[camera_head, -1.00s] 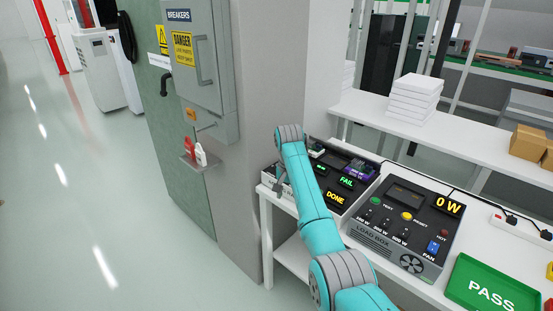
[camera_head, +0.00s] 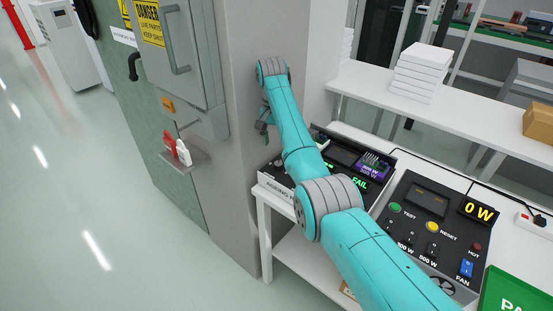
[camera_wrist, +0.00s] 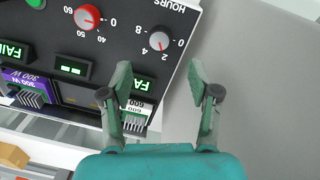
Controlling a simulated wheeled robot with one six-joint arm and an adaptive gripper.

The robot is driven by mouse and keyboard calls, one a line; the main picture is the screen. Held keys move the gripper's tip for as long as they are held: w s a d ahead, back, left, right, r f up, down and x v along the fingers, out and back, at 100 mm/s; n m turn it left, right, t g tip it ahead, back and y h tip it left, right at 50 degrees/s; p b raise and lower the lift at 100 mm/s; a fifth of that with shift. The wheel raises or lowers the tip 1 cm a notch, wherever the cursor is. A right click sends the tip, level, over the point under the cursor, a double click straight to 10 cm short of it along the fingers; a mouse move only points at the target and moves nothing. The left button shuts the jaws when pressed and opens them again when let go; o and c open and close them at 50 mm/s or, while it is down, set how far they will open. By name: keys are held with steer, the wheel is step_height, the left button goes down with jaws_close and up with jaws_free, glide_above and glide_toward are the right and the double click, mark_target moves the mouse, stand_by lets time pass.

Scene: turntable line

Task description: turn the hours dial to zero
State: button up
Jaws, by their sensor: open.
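The hours dial (camera_wrist: 159,41) is a small round grey knob with a reddish mark, on a dark panel under the word HOURS in the wrist view. Numbers ring it, with a 0 to its right in the picture; its exact setting is too small to read surely. My gripper (camera_wrist: 160,75) is open, its two fingers apart and empty, just below the dial in the picture and not touching it. In the head view my gripper (camera_head: 265,120) hangs beside the grey pillar, near the ageing panel (camera_head: 278,178); my arm hides part of that panel and the dial.
A red dial (camera_wrist: 87,17) sits beside the hours dial. Green FAIL displays (camera_wrist: 15,52) and a purple-labelled unit (camera_wrist: 22,82) lie nearby. A load box (camera_head: 436,215) stands right of the panel. The grey pillar (camera_head: 240,190) is close on the left.

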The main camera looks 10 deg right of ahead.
mark_target(278, 164)
steer(key=f, duration=0.8)
steer(key=shift+s+d+f, duration=0.15)
steer(key=shift+d+f, duration=0.1)
steer(key=shift+f, duration=0.15)
steer(key=c, duration=1.2)
steer(key=shift+o, duration=0.2)
steer(key=shift+n, duration=0.4)
steer(key=n, duration=0.5)
steer(key=shift+s+n, duration=0.1)
steer(key=shift+n, duration=0.2)
steer(key=n, duration=0.5)
steer(key=shift+t, duration=0.3)
steer(key=shift+n, duration=0.4)
